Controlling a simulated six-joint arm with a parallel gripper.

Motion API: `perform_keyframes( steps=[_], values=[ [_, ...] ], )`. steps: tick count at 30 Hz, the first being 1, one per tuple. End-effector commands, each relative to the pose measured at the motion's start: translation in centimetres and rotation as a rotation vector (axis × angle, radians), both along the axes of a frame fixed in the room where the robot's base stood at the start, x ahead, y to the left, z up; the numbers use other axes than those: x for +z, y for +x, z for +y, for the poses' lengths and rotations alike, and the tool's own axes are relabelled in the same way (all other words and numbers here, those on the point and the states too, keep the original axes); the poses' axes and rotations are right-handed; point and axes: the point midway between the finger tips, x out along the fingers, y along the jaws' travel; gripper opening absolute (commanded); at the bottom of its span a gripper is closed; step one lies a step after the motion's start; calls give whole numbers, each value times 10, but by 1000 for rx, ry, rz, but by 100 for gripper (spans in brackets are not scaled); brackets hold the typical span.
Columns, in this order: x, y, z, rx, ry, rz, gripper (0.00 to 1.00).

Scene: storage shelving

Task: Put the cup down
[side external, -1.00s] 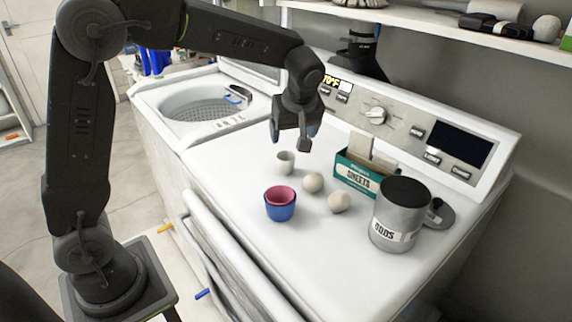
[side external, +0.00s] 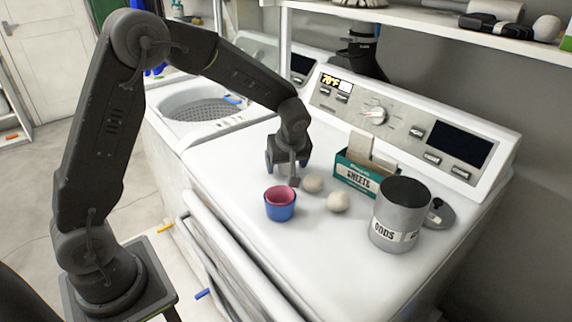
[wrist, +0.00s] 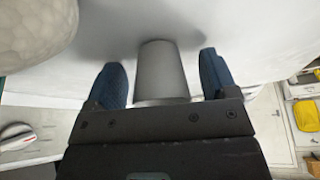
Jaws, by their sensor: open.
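A small pale grey cup (wrist: 162,72) stands between the two blue-tipped fingers of my gripper (wrist: 160,80) in the wrist view, with a gap on each side. My gripper is open, and it also shows low over the white machine top in the side view (side external: 286,168), where it hides the small cup. A blue cup (side external: 280,212) with a pink cup (side external: 280,195) nested in it stands upright just in front of my gripper.
Two pale balls (side external: 313,183) (side external: 338,202) lie right of the cups. A green box of sheets (side external: 355,178), a grey canister (side external: 399,215) and a dark lid (side external: 439,213) stand farther right. The front of the machine top (side external: 330,265) is clear.

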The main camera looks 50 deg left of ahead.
Motion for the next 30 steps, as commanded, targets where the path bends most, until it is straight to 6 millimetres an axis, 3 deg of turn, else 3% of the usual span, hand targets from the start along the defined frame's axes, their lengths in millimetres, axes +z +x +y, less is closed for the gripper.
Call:
perform_keyframes(
  steps=[5,21,30],
  values=[
    [0,0,0,0,0,0,77],
    [1,0,0,-1,0,0,25],
    [4,0,0,0,1,-1,24]
  ],
)
